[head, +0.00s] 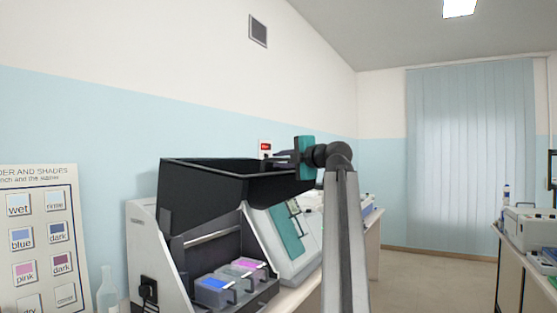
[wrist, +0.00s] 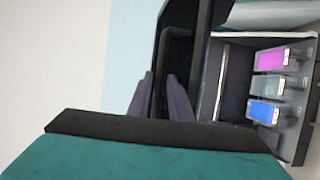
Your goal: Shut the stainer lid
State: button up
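The stainer (head: 143,250) is a light grey housing on the bench at the left in the head view. Its black lid (head: 225,188) stands raised, above the open front; part of it shows dark in the wrist view (wrist: 205,45). My gripper (head: 268,157) is at the lid's upper right edge in the head view, its teal body to the right of the lid. In the wrist view its two grey-purple fingers (wrist: 160,90) stand apart, with the lid's dark edge close by them. I cannot tell whether they touch it.
Inside the stainer are a blue tray (head: 214,284), a grey tray (head: 233,271) and a pink tray (head: 249,263). A grey and teal machine (head: 285,240) stands close to the right. A clear bottle (head: 107,290) and a colour chart (head: 43,235) are at the left.

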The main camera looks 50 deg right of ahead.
jog(key=shift+w+d, duration=0.1)
jog(key=shift+w, duration=0.55)
grip_shut()
jog(key=shift+f, duration=0.25)
